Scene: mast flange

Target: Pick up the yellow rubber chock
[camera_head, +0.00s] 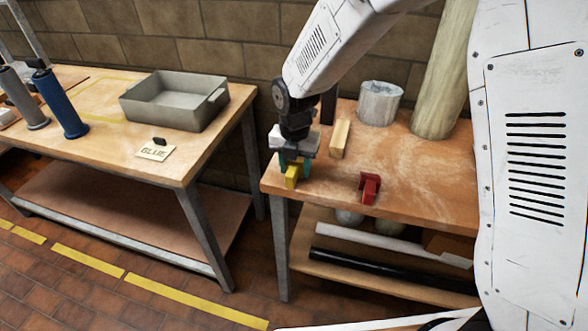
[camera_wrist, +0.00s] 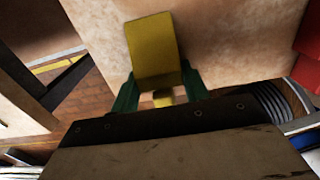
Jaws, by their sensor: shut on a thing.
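The yellow rubber chock (camera_head: 291,176) is at the left front corner of the right-hand workbench. In the wrist view the yellow chock (camera_wrist: 152,52) sits between the two green fingers. My gripper (camera_head: 294,166) points down over the bench corner and is shut on the chock. In the wrist view my gripper (camera_wrist: 158,90) has a finger on each side of the chock. I cannot tell whether the chock touches the bench top or is just above it.
A red chock (camera_head: 370,188) lies to the right on the workbench (camera_head: 430,190). A wooden block (camera_head: 340,138), a grey cylinder (camera_head: 380,103) and a tall pale column (camera_head: 443,75) stand behind. The left table (camera_head: 95,140) holds a grey tray (camera_head: 175,100) and a GLUE sign (camera_head: 156,152).

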